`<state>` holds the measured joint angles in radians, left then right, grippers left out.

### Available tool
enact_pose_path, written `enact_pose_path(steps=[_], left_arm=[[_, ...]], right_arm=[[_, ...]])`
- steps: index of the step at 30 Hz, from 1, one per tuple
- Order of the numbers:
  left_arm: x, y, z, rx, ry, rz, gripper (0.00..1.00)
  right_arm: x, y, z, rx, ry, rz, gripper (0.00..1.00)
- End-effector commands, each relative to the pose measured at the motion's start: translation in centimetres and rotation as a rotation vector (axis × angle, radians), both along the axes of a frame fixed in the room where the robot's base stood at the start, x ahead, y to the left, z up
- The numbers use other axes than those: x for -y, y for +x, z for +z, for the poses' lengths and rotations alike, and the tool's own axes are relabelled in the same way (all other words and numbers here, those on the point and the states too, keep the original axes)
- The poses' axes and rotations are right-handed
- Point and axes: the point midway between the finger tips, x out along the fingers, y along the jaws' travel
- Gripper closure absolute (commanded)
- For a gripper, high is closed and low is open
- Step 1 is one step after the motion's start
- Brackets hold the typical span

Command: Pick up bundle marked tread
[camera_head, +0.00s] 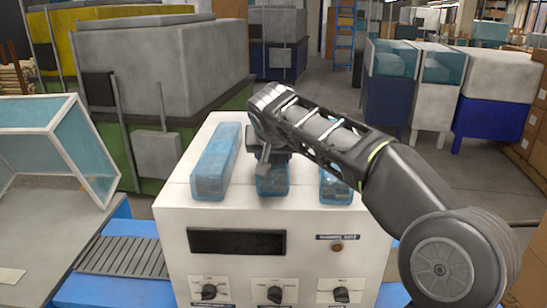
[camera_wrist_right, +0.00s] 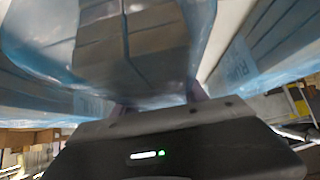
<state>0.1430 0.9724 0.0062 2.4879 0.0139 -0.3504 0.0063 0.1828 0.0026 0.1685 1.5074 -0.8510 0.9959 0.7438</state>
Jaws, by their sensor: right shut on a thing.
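Three bundles in clear blue wrap are on top of the white machine (camera_head: 173,215): a left bundle (camera_head: 215,165), a middle bundle (camera_head: 271,182) and a right bundle (camera_head: 335,188). My right gripper (camera_head: 268,160) is over the middle bundle and shut on it. The wrist view shows this bundle (camera_wrist_right: 130,45) close up, with blocks of wood inside the film, at the gripper's fingers (camera_wrist_right: 155,108). I cannot read which bundle is marked tread; print on the neighbouring bundle (camera_wrist_right: 240,65) is blurred. My arm hides part of the middle and right bundles. My left gripper is not in view.
The machine's front has a dark display (camera_head: 237,241) and several knobs. A roller conveyor (camera_head: 125,256) and a clear-panelled hood (camera_head: 60,150) are at the left. Grey and green machines stand behind. Floor is open at the back right.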

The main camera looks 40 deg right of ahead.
Motion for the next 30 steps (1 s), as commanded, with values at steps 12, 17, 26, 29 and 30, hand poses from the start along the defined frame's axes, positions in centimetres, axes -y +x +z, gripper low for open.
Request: enact_pose_path(steps=[12,17,26,29,30], left_arm=[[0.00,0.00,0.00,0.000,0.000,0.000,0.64],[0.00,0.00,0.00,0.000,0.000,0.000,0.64],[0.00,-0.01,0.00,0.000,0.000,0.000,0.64],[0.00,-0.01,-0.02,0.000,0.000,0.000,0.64],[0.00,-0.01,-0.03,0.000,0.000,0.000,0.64]], right_arm=[[0.00,0.00,0.00,0.000,0.000,0.000,0.92],[-0.01,0.01,0.00,0.000,0.000,0.000,1.00],[-0.01,0.02,0.16,0.003,-0.001,0.001,1.00],[-0.02,0.04,0.39,0.003,-0.001,0.000,1.00],[-0.01,0.05,0.57,0.003,-0.001,0.000,1.00]])
